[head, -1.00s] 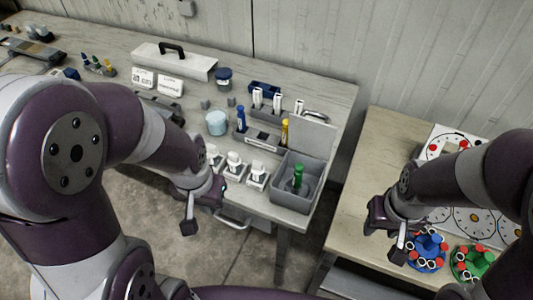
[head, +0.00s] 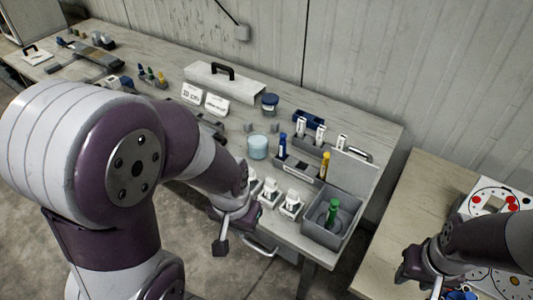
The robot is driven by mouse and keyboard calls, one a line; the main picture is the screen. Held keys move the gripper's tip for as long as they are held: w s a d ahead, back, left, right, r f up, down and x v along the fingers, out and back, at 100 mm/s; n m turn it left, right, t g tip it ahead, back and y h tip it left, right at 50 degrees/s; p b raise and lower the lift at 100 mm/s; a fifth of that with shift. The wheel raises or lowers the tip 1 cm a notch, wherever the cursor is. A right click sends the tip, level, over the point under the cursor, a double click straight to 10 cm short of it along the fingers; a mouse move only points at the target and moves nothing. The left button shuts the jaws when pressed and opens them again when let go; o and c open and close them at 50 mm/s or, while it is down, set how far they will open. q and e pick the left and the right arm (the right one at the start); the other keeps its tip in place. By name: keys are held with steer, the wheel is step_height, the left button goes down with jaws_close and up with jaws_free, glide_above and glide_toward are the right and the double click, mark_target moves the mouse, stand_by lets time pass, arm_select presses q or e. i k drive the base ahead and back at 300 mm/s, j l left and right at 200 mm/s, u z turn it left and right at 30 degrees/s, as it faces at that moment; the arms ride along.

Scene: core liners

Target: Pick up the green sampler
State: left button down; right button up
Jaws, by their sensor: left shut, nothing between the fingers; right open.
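The green sampler (head: 332,212) stands in an open grey box (head: 346,238) at the near right corner of the left table. My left gripper (head: 222,246) is shut and empty, in front of the table edge and to the left of the box, apart from the sampler. My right gripper (head: 424,284) is at the lower right, over the right table and well away from the sampler; its fingers are partly cut off by the frame's bottom edge.
A blue sampler (head: 282,147) and a yellow sampler (head: 324,166) stand in a grey rack behind the box. Several white items, including one (head: 291,202), line the near edge. A light blue jar (head: 258,147) stands behind them. A gap separates the left table from the right table (head: 415,190).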

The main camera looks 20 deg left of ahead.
mark_target(331, 213)
steer(key=i+j+z, duration=0.15)
steer(key=j, duration=0.25)
steer(key=j+z, duration=0.15)
steer(key=j, duration=0.3)
steer(key=i+j+z, duration=0.15)
steer(key=j, duration=0.3)
steer(key=z, duration=1.2)
